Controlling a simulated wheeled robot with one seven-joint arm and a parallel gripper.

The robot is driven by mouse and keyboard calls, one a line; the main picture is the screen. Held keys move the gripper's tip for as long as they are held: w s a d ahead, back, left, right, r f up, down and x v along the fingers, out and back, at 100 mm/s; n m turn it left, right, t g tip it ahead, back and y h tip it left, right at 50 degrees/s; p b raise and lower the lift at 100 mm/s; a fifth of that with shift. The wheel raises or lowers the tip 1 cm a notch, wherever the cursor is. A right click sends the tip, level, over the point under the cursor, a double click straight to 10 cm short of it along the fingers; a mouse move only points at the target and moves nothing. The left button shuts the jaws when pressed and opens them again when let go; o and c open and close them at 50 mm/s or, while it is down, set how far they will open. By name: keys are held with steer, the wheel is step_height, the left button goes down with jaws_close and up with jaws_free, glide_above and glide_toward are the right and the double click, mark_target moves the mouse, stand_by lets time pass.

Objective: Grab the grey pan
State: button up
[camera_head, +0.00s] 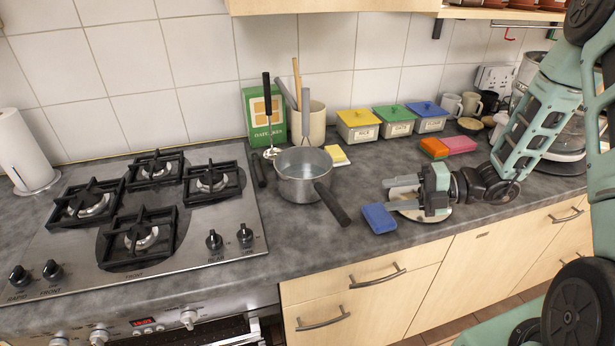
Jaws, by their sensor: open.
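The grey pan (304,188) stands upright on the dark counter, right of the hob. Its black handle points toward the front right, near the counter's front edge. The inside looks pale, and I cannot tell whether it holds water. My gripper (389,194) is open, with its fingers pointing left toward the pan. It is to the right of the handle and apart from it. Nothing shows between the fingers. A round pale object (427,216) lies under the gripper, partly hidden by it.
A blue sponge (379,218) lies between the pan and my gripper, near the front edge. A utensil pot (317,122), a green box (264,117) and lidded tins (394,121) stand behind. Yellow sponges (337,154) lie right behind the pan. The gas hob (225,222) is left.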

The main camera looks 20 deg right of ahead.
mark_target(326, 198)
steer(key=p+x, duration=0.1)
steer(key=x, duration=0.4)
steer(key=p+x, duration=0.2)
steer(key=x, duration=0.3)
steer(key=p+x, duration=0.2)
steer(key=x, duration=0.3)
steer(key=shift+a+r, duration=0.25)
steer(key=shift+a, duration=0.1)
steer(key=shift+w+a+f, duration=0.25)
steer(key=shift+w+a, duration=0.05)
steer(key=shift+a, duration=0.15)
jaws_close()
steer(key=shift+r, duration=0.1)
stand_by(0.4)
